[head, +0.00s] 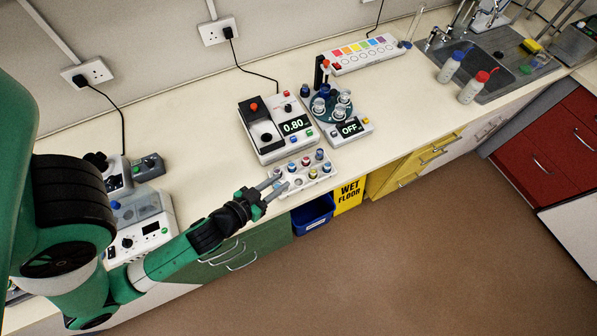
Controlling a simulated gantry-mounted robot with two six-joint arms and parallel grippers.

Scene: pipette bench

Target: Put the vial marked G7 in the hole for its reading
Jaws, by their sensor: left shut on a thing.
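My left gripper (277,186) is at the left end of a white vial rack (325,180). It is shut on a small vial there, which is mostly hidden between the fingers. Several vials with coloured caps stand in the rack, among them a yellow-capped one (313,173). No G7 mark is readable at this size. A meter (270,130) behind the rack shows 0.80. A long white block (363,55) at the back has a row of coloured squares and a row of holes. My right gripper is not in view.
A round carousel device (336,112) whose display reads OFF stands right of the meter. Bottles (451,67) stand by the sink (490,75) at the far right. A blue bin (312,215) and a yellow wet floor sign (349,195) are below the front edge. The bench between carousel and sink is clear.

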